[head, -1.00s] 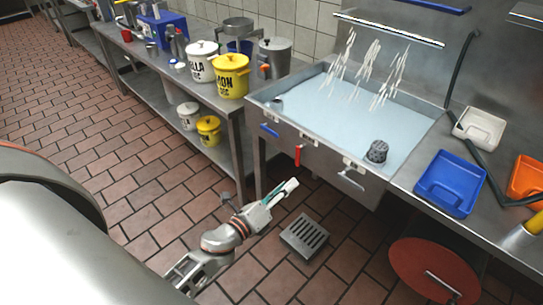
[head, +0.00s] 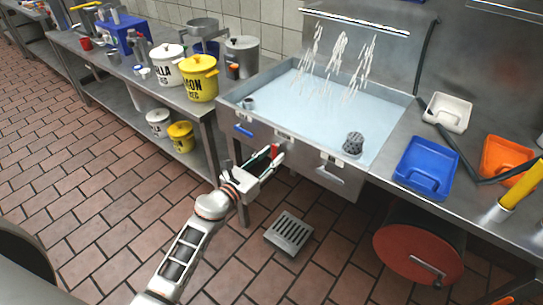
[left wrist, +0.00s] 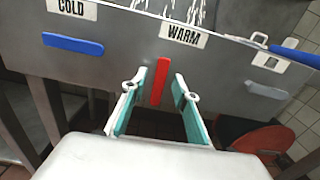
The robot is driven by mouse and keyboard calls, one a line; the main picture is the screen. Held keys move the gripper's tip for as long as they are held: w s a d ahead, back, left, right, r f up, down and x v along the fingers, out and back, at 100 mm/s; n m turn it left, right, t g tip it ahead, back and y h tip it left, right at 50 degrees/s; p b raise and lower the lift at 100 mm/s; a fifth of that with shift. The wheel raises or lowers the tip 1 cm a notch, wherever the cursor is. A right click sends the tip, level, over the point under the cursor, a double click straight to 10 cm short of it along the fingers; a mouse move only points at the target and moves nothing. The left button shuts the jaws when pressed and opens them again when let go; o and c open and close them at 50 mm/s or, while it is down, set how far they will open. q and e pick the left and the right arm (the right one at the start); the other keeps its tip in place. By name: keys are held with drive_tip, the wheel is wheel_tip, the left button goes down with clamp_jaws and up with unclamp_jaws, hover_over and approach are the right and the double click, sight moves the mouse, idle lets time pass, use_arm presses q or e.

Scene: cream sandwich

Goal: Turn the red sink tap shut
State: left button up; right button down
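The red tap handle (left wrist: 160,81) hangs upright on the sink's front panel, under the WARM label, in the left wrist view. It also shows in the head view (head: 274,151), partly covered by my gripper. My left gripper (head: 272,160) is open, with one finger on each side of the red handle. In the left wrist view its fingers (left wrist: 153,92) show a clear gap to the handle on both sides. The sink (head: 300,92) is filled with pale blue water, and several streams pour in from a bar above. My right gripper is not in view.
A blue handle (left wrist: 72,44) lies level under the COLD label, left of the red one. A grey lever (head: 330,174) is on the panel to the right. A dark mesh cup (head: 353,143) sits at the sink's front edge. A floor drain (head: 289,233) lies below.

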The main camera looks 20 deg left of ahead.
use_arm(q)
drive_tip(key=shift+w+d, duration=0.15)
drive_tip(key=shift+w, duration=0.2)
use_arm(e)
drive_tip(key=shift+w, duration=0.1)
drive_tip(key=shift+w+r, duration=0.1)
use_arm(q)
clamp_jaws()
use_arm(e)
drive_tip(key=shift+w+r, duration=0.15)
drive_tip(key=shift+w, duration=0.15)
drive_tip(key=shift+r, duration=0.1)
